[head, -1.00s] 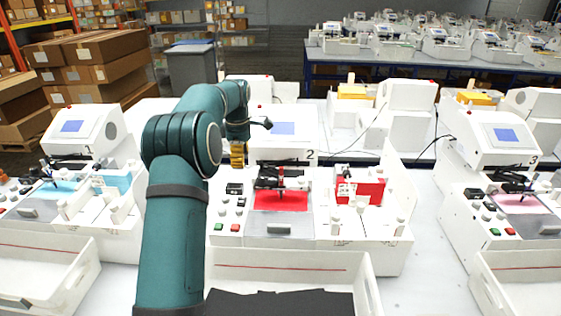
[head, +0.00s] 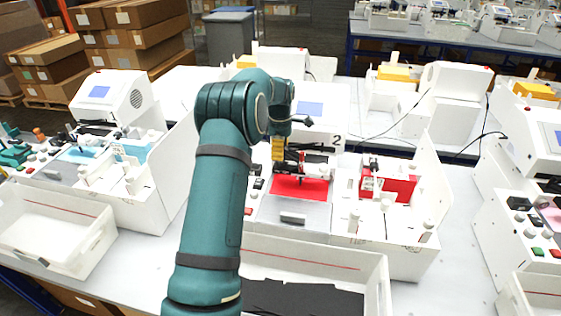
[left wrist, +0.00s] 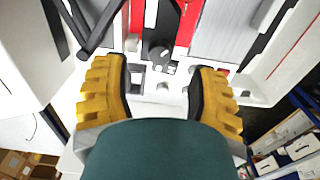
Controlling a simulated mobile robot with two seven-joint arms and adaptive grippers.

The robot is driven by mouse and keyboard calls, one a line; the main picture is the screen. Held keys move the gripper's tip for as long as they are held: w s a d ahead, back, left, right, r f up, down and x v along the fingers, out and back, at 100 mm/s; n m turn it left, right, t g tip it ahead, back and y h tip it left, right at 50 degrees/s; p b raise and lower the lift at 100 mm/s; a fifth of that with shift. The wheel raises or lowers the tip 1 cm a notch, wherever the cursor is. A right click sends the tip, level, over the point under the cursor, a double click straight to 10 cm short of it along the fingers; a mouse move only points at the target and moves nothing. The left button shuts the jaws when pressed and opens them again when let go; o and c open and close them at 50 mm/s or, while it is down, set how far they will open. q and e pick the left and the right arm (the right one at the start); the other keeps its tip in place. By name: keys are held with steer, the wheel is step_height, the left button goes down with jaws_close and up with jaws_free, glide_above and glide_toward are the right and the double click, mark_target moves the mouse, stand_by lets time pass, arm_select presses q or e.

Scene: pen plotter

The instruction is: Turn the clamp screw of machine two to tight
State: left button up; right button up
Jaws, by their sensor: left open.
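Machine two (head: 312,108), white with a blue screen and a "2" label, stands mid-picture in the head view. A red sheet (head: 312,188) lies on its bed below a black pen carriage (head: 297,167). My left gripper (head: 279,150) has yellow fingers and is by the carriage; my arm hides the machine's left part. In the left wrist view the gripper (left wrist: 160,88) is open and empty. A dark round knob (left wrist: 158,54), probably the clamp screw, lies just beyond and between the fingertips, apart from them. Its mark is too small to read. My right gripper is not in view.
A white tray (head: 376,280) holding dark sheets stands in front of machine two. A red block (head: 398,186) sits in its right side section. Another plotter (head: 110,95) stands left, one more at the right edge. Dark bars (left wrist: 98,28) lie close to the left finger.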

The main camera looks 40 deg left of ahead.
mark_target(280, 163)
arm_select(q)
steer(key=shift+f, duration=2.35)
jaws_close()
